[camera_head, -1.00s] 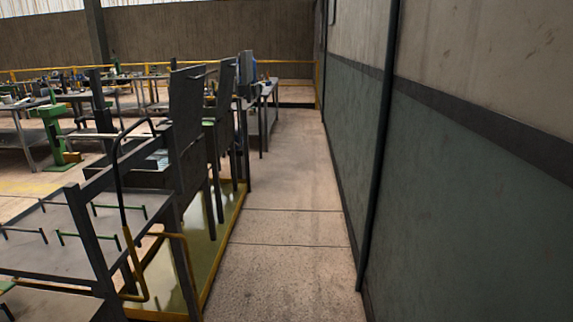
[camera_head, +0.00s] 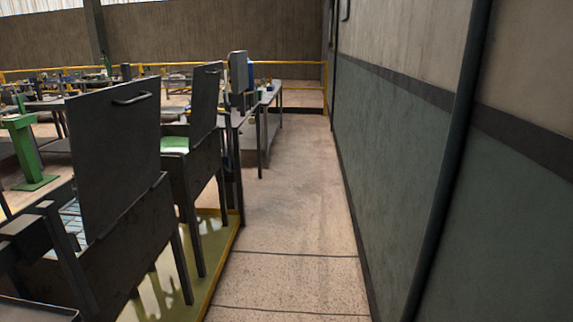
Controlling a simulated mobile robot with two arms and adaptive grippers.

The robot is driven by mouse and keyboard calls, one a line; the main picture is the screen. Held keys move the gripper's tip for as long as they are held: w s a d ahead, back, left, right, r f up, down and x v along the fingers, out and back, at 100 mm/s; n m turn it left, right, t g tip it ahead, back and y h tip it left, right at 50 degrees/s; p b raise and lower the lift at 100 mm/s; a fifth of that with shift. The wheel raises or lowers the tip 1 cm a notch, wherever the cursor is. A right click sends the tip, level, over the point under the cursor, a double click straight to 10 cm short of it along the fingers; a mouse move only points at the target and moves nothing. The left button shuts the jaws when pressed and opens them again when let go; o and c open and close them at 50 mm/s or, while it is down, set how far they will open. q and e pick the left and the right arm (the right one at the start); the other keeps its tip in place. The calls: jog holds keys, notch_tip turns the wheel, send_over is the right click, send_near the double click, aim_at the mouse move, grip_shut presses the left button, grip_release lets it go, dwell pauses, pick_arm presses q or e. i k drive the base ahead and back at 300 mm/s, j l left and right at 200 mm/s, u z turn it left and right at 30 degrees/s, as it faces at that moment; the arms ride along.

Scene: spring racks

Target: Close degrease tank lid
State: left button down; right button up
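Two dark metal tanks on legs stand on the left, both with lids raised upright. The nearer tank (camera_head: 130,240) has a large flat lid (camera_head: 112,160) with a bar handle near its top right. A pale, bluish gridded surface shows inside it. The farther tank (camera_head: 195,165) has a similar raised lid (camera_head: 206,100) with a handle, and bright green shows inside. I cannot tell from labels which one is the degrease tank. Neither of my grippers is in view.
A yellow-edged tray (camera_head: 215,265) lies on the floor under the tanks. A clear concrete aisle (camera_head: 290,200) runs ahead, with a green-grey wall (camera_head: 400,170) and dark pipe on its right. A workbench (camera_head: 270,98) and a yellow railing stand farther ahead. A green pedestal (camera_head: 24,150) stands left.

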aim_at(206, 78)
jog(key=i+l+u, duration=0.3)
jog(key=i, duration=0.25)
jog(key=i+l+u, duration=0.3)
jog(key=i, duration=0.25)
jog(key=i+l+u, duration=0.35)
jog(key=i, duration=0.15)
